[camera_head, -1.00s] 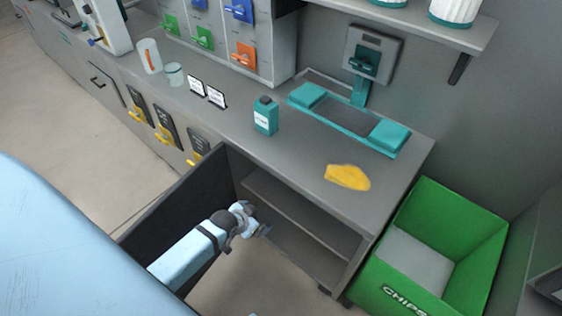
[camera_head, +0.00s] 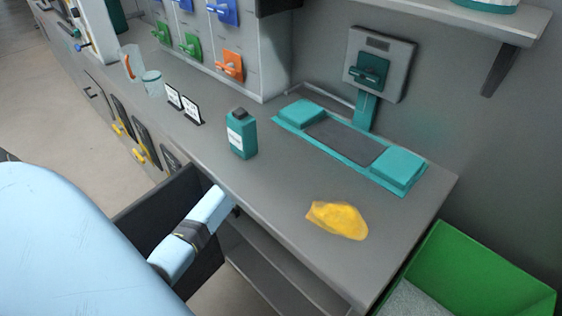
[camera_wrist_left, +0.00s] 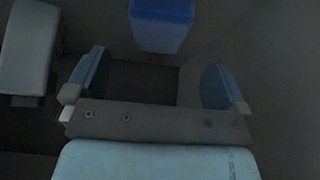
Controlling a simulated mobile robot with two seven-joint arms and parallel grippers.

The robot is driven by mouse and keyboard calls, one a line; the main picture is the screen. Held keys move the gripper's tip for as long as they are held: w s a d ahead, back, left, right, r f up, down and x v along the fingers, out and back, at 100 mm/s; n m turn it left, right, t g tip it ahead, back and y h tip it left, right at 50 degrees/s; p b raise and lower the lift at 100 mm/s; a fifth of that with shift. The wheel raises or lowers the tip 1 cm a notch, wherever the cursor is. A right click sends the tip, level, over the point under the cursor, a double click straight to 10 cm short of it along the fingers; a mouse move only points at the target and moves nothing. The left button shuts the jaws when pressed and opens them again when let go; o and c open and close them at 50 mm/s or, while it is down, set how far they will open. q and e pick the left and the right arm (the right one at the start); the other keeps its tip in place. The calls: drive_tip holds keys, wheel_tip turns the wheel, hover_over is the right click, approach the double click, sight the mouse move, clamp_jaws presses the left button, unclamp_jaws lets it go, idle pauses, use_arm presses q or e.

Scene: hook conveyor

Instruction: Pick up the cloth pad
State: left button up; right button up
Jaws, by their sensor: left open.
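The yellow cloth pad (camera_head: 338,220) lies flat and crumpled on the grey counter (camera_head: 275,195), close to the front edge. My left arm comes in from the left in the head view. Its end is at the counter's front edge, left of the pad and clearly apart from it. The fingers are not clear there. In the left wrist view my left gripper (camera_wrist_left: 155,82) is open, with nothing between its two fingers. The pad does not show in that dark view. My right gripper is not in view.
A teal bottle (camera_head: 241,134) stands left of the pad. A teal-edged press-like station (camera_head: 345,139) is behind it. An open dark drawer (camera_head: 150,205) and open shelf (camera_head: 262,270) lie below the counter. A green bin (camera_head: 480,270) stands right. A blue object (camera_wrist_left: 162,25) shows in the wrist view.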

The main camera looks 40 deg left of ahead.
use_arm(q)
drive_tip(key=shift+w+f, duration=0.35)
drive_tip(key=shift+b+x, duration=1.6)
drive_tip(key=shift+x, duration=1.55)
drive_tip(key=shift+w+r, duration=0.1)
drive_tip(key=shift+w, duration=0.1)
drive_tip(key=shift+c, duration=0.5)
drive_tip(key=c, duration=0.9)
